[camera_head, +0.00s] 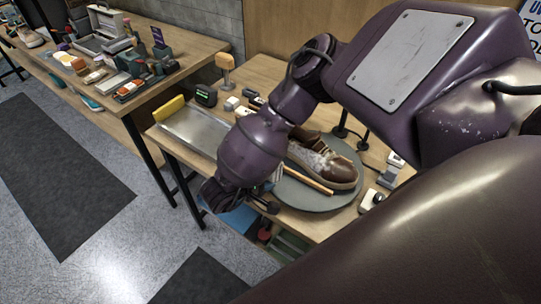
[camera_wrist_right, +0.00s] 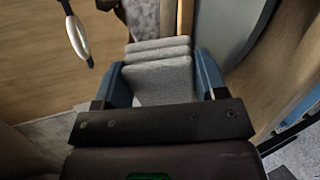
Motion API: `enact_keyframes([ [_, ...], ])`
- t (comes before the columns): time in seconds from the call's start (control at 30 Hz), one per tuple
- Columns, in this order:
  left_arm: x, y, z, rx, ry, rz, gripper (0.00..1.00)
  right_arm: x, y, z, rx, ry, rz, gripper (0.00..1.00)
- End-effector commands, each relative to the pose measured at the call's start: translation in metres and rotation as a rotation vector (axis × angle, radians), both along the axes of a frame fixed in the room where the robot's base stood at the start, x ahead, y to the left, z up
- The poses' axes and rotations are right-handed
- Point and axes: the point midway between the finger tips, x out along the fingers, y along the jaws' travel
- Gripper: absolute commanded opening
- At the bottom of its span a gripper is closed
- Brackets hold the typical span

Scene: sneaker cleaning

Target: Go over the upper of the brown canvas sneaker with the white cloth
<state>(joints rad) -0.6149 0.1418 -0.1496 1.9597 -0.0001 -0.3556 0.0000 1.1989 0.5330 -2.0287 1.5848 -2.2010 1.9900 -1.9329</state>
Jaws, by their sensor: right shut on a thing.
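The brown canvas sneaker (camera_head: 328,164) has whitish patches on its upper and rests on a round grey disc (camera_head: 312,200) on the bench. In the right wrist view my right gripper (camera_wrist_right: 162,84) is shut on a folded white cloth (camera_wrist_right: 160,62), which looks grey there, between its two blue fingers. In the head view my purple right arm reaches over the bench, and its wrist is beside the left side of the disc. The arm covers part of the sneaker and most of the gripper. Whether the cloth touches the sneaker cannot be told. My left gripper is not in view.
A wooden stick (camera_head: 308,181) lies beside the sneaker. A metal tray (camera_head: 196,128) with a yellow sponge (camera_head: 170,108) is at the bench's left. Small items and a wooden-headed brush (camera_head: 226,64) stand behind. Another cluttered bench (camera_head: 190,50) is at upper left.

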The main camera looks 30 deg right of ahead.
Motion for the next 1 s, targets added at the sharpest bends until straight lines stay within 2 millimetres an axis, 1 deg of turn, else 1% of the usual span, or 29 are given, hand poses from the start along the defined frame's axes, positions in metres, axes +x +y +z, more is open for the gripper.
enact_keyframes([
  [0.03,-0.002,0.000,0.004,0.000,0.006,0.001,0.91,0.004,-0.003,0.007,-0.035,-0.008,0.023,0.38],
  [0.27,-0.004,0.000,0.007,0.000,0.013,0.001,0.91,0.011,-0.013,0.014,-0.107,-0.024,0.073,0.38],
  [0.43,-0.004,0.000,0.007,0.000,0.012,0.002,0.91,0.013,-0.021,0.011,-0.108,-0.023,0.073,0.38],
  [0.57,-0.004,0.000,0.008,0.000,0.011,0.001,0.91,0.015,-0.033,0.008,-0.108,-0.022,0.071,0.38],
  [0.83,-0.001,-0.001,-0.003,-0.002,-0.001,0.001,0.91,0.022,-0.055,0.001,-0.106,-0.025,0.073,0.38],
  [1.0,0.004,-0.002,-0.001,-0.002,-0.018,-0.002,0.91,0.024,-0.064,-0.001,-0.106,-0.024,0.073,0.38],
])
